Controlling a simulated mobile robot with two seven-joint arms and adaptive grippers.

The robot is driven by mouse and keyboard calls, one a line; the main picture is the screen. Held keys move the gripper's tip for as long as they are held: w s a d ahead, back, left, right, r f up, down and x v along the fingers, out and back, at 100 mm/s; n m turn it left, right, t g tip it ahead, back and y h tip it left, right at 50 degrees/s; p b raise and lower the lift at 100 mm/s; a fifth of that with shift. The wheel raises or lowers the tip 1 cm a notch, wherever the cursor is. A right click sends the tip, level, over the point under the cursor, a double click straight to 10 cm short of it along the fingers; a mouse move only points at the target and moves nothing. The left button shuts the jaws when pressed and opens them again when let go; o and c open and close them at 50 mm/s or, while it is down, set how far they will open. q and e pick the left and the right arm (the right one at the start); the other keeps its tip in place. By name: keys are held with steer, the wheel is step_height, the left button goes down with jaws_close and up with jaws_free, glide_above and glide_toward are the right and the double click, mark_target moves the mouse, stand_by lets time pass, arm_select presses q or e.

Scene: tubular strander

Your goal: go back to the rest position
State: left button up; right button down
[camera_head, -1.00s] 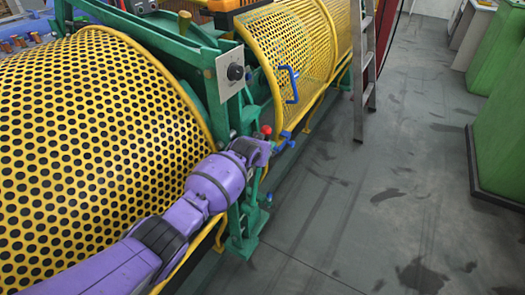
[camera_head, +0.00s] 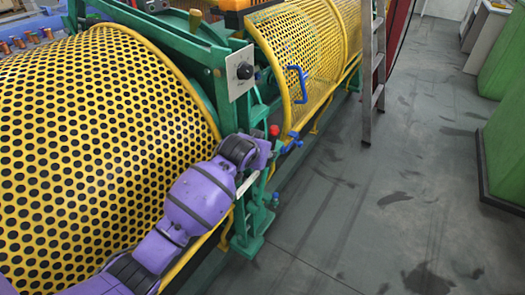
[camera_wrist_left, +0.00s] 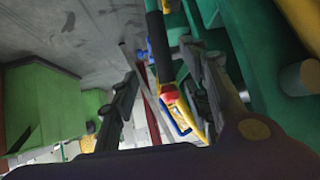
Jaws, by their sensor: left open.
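My purple left arm comes in from the left in the head view, and its wrist is in front of the green machine post (camera_head: 243,210). My left gripper (camera_wrist_left: 163,75) shows in the left wrist view with its two dark fingers apart and nothing between them in its grasp. In the head view its fingers are hidden behind the wrist. A red knob (camera_head: 274,130) is just beyond the wrist; a red knob also shows between the fingers in the left wrist view (camera_wrist_left: 169,93). My right gripper is in neither view.
A yellow perforated guard (camera_head: 90,150) lies close beside my arm. A ladder (camera_head: 373,70) stands behind. The grey floor (camera_head: 350,220) at right is clear.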

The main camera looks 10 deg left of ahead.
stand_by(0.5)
arm_select(q)
step_height(320, 180, up, 4)
steer(key=w+d+m+t+h, duration=0.1)
steer(key=d+t, duration=0.1)
steer(key=s+a+f+n+g+p, duration=0.1)
steer(key=s+f, duration=0.4)
steer(key=s, duration=1.3)
steer(key=s+a+f+n+g+y+p, duration=0.1)
steer(key=s+a+f+p, duration=0.2)
steer(key=s, duration=1.5)
steer(key=s+a+f+g+p, duration=0.1)
steer(key=s+a+f+p, duration=0.2)
steer(key=s, duration=1.5)
step_height(320, 180, down, 5)
steer(key=p, duration=0.3)
steer(key=shift+s+r+n+y, duration=0.2)
steer(key=shift+n+y, duration=0.1)
steer(key=shift+n, duration=0.1)
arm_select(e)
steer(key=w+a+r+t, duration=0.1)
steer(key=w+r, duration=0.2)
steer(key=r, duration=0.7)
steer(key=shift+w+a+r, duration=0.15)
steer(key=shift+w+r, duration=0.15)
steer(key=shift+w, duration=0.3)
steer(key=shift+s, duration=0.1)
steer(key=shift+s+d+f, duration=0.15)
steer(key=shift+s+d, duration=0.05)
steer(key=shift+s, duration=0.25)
